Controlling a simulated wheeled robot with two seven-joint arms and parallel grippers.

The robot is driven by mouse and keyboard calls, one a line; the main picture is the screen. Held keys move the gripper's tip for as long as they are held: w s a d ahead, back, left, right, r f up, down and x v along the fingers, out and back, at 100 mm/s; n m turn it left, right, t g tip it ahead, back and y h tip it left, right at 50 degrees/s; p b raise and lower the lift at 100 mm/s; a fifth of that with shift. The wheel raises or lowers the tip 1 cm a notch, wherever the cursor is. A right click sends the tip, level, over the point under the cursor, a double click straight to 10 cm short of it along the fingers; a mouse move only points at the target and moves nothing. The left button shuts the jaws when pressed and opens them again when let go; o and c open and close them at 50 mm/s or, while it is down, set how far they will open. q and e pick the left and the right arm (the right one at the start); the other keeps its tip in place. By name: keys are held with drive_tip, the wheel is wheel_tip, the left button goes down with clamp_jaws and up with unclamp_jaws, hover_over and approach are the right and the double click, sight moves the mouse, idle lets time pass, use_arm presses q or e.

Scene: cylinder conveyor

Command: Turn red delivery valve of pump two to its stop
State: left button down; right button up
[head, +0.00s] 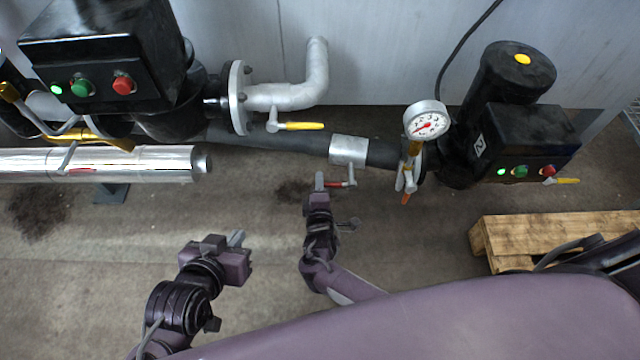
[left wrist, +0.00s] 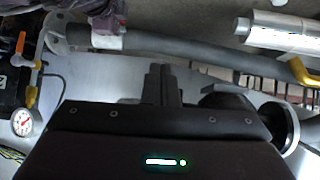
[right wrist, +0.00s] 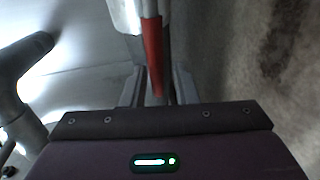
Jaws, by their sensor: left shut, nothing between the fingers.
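A valve with a red lever (head: 334,184) sits below the grey sleeve on the dark pipe that runs to pump two (head: 516,115). My right gripper (head: 319,181) is at the lever's left end. In the right wrist view the red lever (right wrist: 152,50) reaches down between the right gripper's (right wrist: 160,88) two fingers, which stand apart. Contact with either finger is unclear. My left gripper (head: 237,239) is shut and empty over the floor at lower left. Its closed fingers (left wrist: 161,82) also show in the left wrist view.
A pressure gauge (head: 426,120) stands beside pump two, with an orange-tipped lever (head: 406,198) below it. A yellow lever (head: 302,126) is on the upper pipe. A silver pipe (head: 130,164) lies at left, a wooden pallet (head: 556,232) at right.

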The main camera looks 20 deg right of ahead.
drive_tip(key=shift+o, duration=0.5)
drive_tip(key=shift+s, duration=0.1)
